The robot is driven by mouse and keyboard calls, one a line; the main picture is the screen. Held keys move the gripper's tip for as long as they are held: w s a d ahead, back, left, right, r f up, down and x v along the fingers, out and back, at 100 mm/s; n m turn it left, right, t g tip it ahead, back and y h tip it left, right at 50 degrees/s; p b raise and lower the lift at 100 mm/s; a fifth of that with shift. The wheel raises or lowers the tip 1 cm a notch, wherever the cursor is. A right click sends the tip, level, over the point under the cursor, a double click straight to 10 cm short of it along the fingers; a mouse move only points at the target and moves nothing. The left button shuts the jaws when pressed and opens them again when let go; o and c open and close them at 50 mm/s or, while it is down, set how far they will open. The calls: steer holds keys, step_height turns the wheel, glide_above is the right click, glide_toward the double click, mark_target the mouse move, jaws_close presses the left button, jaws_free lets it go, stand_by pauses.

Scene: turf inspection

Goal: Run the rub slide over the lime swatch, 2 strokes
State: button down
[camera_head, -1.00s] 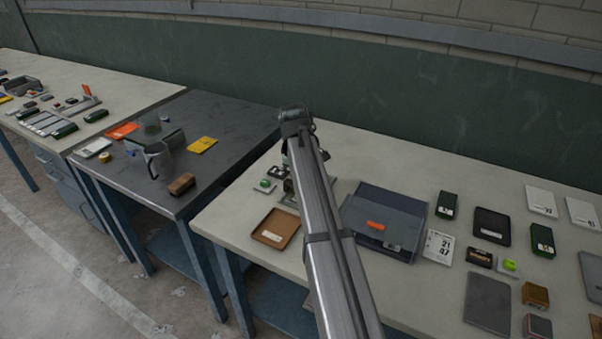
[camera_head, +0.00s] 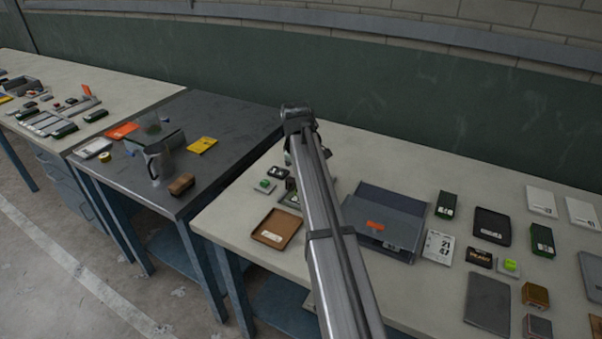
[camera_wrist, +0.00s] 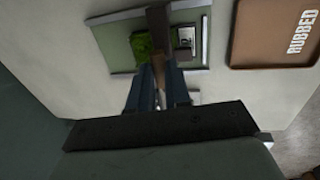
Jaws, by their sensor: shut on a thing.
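My gripper (camera_wrist: 157,92) is shut on a narrow brown piece, seemingly the rub slide (camera_wrist: 157,30), in the wrist view. The slide stands out beyond the fingertips, over a pale green board with light metal edges (camera_wrist: 120,63). A bright green swatch (camera_wrist: 141,46), seemingly the lime one, lies on the board just left of the slide and partly behind it. I cannot tell whether the slide touches it. In the head view my arm hides the fingertips and most of the board (camera_head: 289,199).
A brown tray marked RUBBED (camera_wrist: 272,48) lies right of the board; it also shows in the head view (camera_head: 268,238). A small green-topped piece (camera_head: 265,186) lies left of the board. A dark grey case (camera_head: 385,215) lies right of my arm.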

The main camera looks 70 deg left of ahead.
steer(key=w+a, duration=0.8)
steer(key=c, duration=1.1)
jaws_free()
steer(key=shift+d+r, duration=0.1)
steer(key=r, duration=0.4)
steer(key=s+d+r, duration=0.1)
steer(key=r, duration=0.4)
steer(key=s+r, duration=0.1)
steer(key=r, duration=0.3)
steer(key=shift+d+r, duration=0.2)
steer(key=shift+d, duration=0.2)
